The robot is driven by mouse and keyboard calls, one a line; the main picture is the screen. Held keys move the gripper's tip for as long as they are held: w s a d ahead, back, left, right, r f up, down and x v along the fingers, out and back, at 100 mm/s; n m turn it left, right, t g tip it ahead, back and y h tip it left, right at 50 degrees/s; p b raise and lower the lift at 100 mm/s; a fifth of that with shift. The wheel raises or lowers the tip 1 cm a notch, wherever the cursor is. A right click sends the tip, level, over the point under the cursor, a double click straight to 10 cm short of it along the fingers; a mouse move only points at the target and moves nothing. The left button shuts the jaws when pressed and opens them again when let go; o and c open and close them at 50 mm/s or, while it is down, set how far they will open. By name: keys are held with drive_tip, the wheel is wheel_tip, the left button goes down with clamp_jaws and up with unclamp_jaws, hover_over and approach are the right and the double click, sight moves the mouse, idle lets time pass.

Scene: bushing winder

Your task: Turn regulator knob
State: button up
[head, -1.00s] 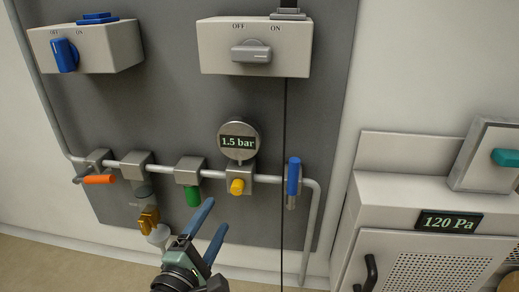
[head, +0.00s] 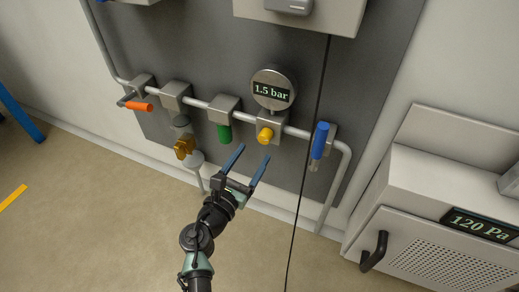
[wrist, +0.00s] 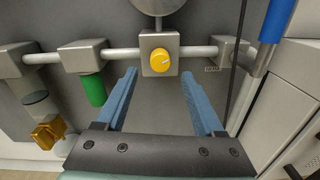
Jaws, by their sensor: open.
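The yellow regulator knob (head: 265,136) sits on the front of a grey block (head: 273,121) on the pipe, below a round gauge (head: 273,88) reading 1.5 bar. In the wrist view the knob (wrist: 160,60) shows a ridge with a white mark and lies ahead of the jaws, centred between them and a little beyond the fingertips. My gripper (head: 252,160) is open with two blue fingers, empty, in front of and below the knob. The wrist view also shows the open fingers (wrist: 158,92). Nothing touches the knob.
A green cylinder (head: 224,133) hangs left of the knob, and a blue handle (head: 320,140) stands right. An orange handle (head: 138,106) is farther left. A thin dark cable (head: 309,135) hangs between knob and blue handle. A cabinet (head: 430,170) stands right.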

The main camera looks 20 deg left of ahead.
sight(263, 140)
drive_tip(key=shift+w+d+b, duration=0.15)
drive_tip(key=shift+w+b, duration=0.55)
drive_tip(key=shift+w, duration=1.55)
clamp_jaws()
